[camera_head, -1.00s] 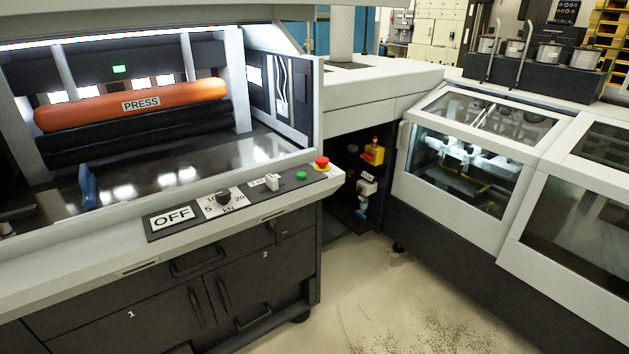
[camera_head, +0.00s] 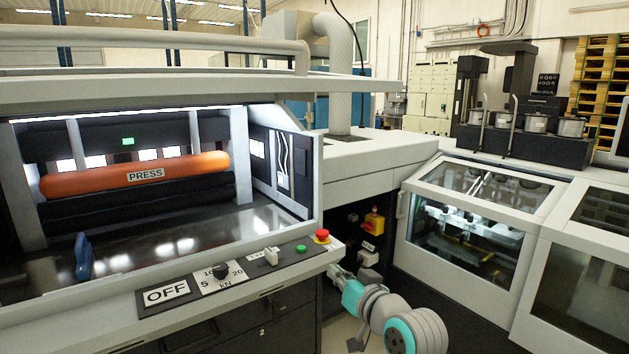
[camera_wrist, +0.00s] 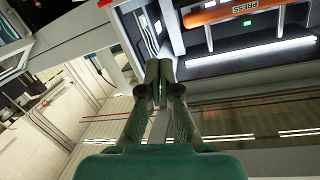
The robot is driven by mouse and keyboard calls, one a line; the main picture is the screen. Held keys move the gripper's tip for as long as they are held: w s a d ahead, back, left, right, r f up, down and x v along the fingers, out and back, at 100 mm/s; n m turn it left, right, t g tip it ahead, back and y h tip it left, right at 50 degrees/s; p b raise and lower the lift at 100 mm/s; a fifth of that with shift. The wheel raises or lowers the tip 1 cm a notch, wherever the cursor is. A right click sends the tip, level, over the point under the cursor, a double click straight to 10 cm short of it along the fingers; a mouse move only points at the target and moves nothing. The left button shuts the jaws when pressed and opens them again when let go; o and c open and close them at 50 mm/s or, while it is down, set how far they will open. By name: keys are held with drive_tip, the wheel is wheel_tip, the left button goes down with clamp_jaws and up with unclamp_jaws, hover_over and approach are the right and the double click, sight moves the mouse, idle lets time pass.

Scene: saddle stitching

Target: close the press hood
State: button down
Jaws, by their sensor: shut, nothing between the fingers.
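The press hood (camera_head: 190,92) is the long pale panel over the press opening. It stands raised, and the bay under it is open. A long pale bar (camera_head: 150,38) runs along its upper side. The orange roller marked PRESS (camera_head: 135,176) shows inside the bay, and upside down in the wrist view (camera_wrist: 232,10). My gripper (camera_wrist: 159,66) is shut and empty in the wrist view, apart from the hood as far as I can tell.
The control ledge below the bay carries an OFF sign (camera_head: 167,294), a dial (camera_head: 220,271) and a red button (camera_head: 322,236). A blue handle-like piece (camera_head: 83,257) stands at the bay's left. A glass-covered machine (camera_head: 470,225) stands to the right, with a gap between.

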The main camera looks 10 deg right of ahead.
wheel_tip(320, 180, up, 15)
drive_tip(key=w+n+y, duration=0.1)
drive_tip(key=w, duration=0.2)
drive_tip(key=n+y, duration=0.1)
drive_tip(key=n, duration=0.3)
approach(298, 52)
drive_tip(key=shift+g, duration=0.4)
drive_tip(key=x, duration=0.4)
drive_tip(key=shift+w+r, duration=0.3)
drive_tip(key=shift+w, duration=0.1)
drive_tip(key=shift+f, duration=1.9)
